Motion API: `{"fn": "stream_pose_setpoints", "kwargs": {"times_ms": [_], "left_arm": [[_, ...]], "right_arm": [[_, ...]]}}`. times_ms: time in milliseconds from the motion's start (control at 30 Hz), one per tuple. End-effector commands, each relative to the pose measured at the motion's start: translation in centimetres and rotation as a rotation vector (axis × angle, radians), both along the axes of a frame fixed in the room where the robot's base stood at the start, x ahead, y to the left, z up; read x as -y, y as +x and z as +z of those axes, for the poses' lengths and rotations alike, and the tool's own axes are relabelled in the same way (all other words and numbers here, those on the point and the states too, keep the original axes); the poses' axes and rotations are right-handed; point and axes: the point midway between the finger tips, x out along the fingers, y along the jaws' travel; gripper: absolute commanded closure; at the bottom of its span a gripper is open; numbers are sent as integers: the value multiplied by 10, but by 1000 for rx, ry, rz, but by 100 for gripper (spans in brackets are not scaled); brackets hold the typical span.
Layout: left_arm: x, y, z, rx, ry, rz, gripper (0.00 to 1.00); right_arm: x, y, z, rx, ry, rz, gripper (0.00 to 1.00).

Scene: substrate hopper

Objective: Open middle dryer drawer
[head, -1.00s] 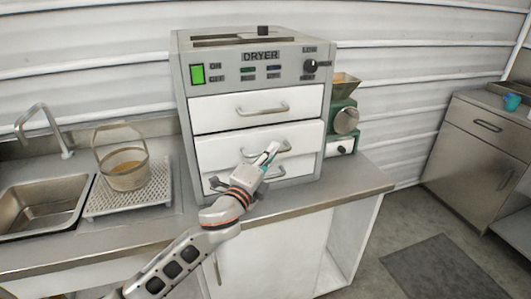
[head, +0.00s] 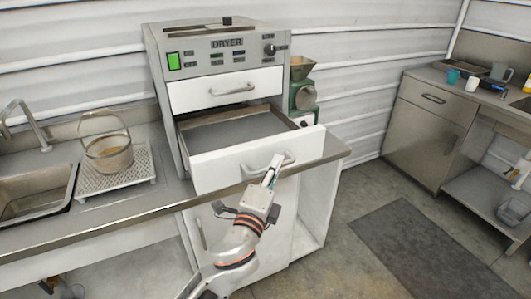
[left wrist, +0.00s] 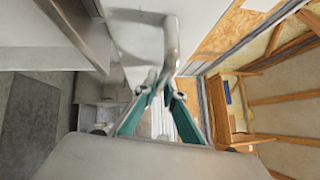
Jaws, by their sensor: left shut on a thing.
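The grey dryer (head: 160,75) stands on the counter with its top drawer (head: 195,94) closed. The middle drawer (head: 218,170) is pulled well out, and its empty-looking grey interior shows from above. My left gripper (head: 270,174) is at the front of this drawer, shut on its curved metal handle (head: 286,158). In the left wrist view the handle (left wrist: 171,40) runs down to between the teal fingers of the left gripper (left wrist: 157,92). The lowest drawer is hidden behind the open one. My right gripper is not in view.
A wire-handled basket (head: 108,156) stands on a perforated tray (head: 88,186) beside the sink (head: 35,195). A green hopper machine (head: 303,95) stands right of the dryer. The floor with a dark mat (head: 405,240) is clear at the right.

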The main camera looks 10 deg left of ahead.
Motion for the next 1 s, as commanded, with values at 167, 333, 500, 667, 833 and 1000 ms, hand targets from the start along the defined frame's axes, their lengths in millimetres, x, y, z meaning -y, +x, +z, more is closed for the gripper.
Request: {"fn": "stream_pose_setpoints", "kwargs": {"times_ms": [167,333,500,667,833,1000], "left_arm": [[21,-32,0,-1,-4,0,100],[32,-48,0,-1,-1,1,100],[36,-55,0,1,0,1,100],[37,-56,0,1,0,1,100],[37,-55,0,2,0,0,100],[37,-55,0,2,0,0,74]], "right_arm": [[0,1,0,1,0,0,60],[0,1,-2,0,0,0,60],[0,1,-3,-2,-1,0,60],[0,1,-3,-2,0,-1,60],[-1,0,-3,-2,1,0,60],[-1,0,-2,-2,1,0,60]]}}
